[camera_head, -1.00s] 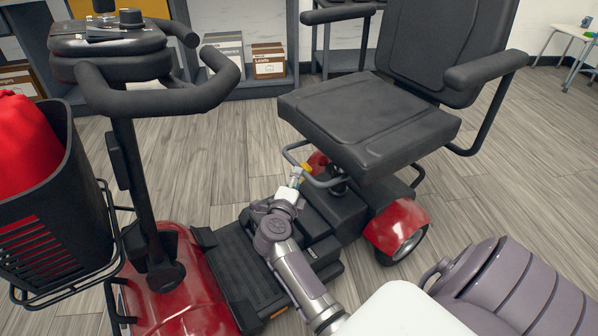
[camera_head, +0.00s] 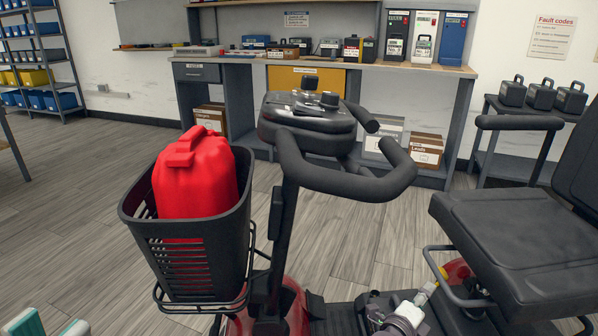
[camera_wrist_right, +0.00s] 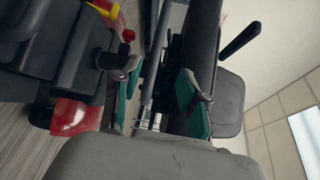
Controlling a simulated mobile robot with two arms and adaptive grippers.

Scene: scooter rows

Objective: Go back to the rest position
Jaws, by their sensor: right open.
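My left gripper (camera_head: 48,324) shows only its teal fingertips at the lower left edge of the head view. They are apart with nothing visible between them. My right gripper (camera_head: 424,293) is low by the front of the scooter's black seat (camera_head: 515,240), near a yellow-tipped bar. In the right wrist view my right gripper (camera_wrist_right: 158,105) has its two teal pads apart. Grey metal parts show in the gap or behind it; I cannot tell the depth.
The scooter's tiller (camera_head: 350,180) and basket (camera_head: 190,245) with a red can (camera_head: 197,178) stand between my arms. A workbench (camera_head: 350,65) with battery boxes is behind, shelving (camera_head: 40,60) at the far left. The floor at left is clear.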

